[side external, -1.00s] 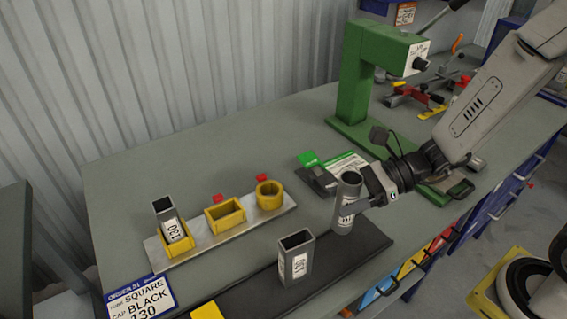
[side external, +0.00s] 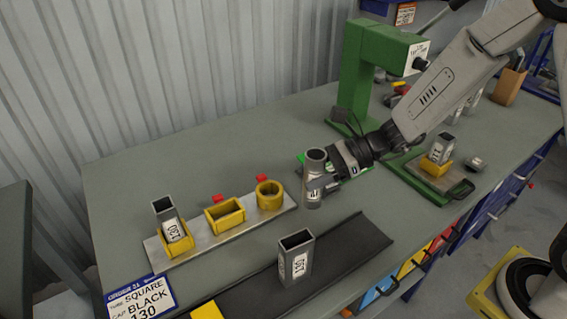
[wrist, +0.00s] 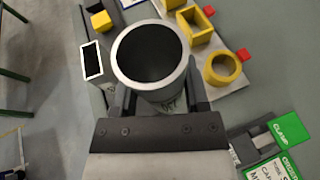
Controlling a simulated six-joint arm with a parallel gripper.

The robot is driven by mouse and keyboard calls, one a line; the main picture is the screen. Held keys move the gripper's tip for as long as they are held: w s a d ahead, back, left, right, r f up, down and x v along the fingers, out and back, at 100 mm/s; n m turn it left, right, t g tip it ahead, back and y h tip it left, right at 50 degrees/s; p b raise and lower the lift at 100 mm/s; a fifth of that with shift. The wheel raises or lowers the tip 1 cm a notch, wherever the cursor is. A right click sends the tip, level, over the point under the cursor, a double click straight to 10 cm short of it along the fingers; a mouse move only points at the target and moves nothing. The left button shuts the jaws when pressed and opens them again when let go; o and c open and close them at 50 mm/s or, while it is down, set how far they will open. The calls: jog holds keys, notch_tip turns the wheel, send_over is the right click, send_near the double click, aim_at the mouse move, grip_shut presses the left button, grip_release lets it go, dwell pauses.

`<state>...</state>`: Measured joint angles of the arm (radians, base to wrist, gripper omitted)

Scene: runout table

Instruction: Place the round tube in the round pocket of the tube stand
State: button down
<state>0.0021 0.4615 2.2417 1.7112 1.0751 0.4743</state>
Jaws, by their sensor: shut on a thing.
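The round tube (side external: 314,168) is grey, open at the top and upright. My gripper (side external: 318,186) is shut on it and holds it to the right of the tube stand. In the wrist view the tube (wrist: 151,97) sits between the fingers of my gripper (wrist: 155,98). The tube stand (side external: 205,228) is a pale plate with yellow pockets. Its round pocket (side external: 269,195) is empty, at the right end, and shows also in the wrist view (wrist: 222,68). The middle rectangular pocket (side external: 225,215) is empty. A square tube (side external: 168,220) leans in the left pocket.
A rectangular tube (side external: 295,259) stands on the dark runout strip (side external: 345,247) in front. An order card (side external: 140,300) lies front left. A green press (side external: 355,85) stands behind, with a tube in a yellow holder (side external: 436,165) to its right. Table left of the stand is clear.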

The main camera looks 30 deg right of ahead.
jog(key=w+a, duration=0.3)
jog(key=w, duration=1)
jog(key=shift+s+d+f, duration=0.1)
jog(key=shift+f, duration=2.15)
jog(key=shift+s+f, duration=0.1)
jog(key=shift+f, duration=2.1)
jog(key=shift+f, duration=0.1)
jog(key=shift+c, duration=0.4)
grip_release()
jog(key=shift+d+r, duration=0.15)
jog(key=shift+r, duration=0.05)
jog(key=v, duration=1.1)
jog(key=shift+d+r, duration=0.2)
jog(key=shift+d, duration=0.15)
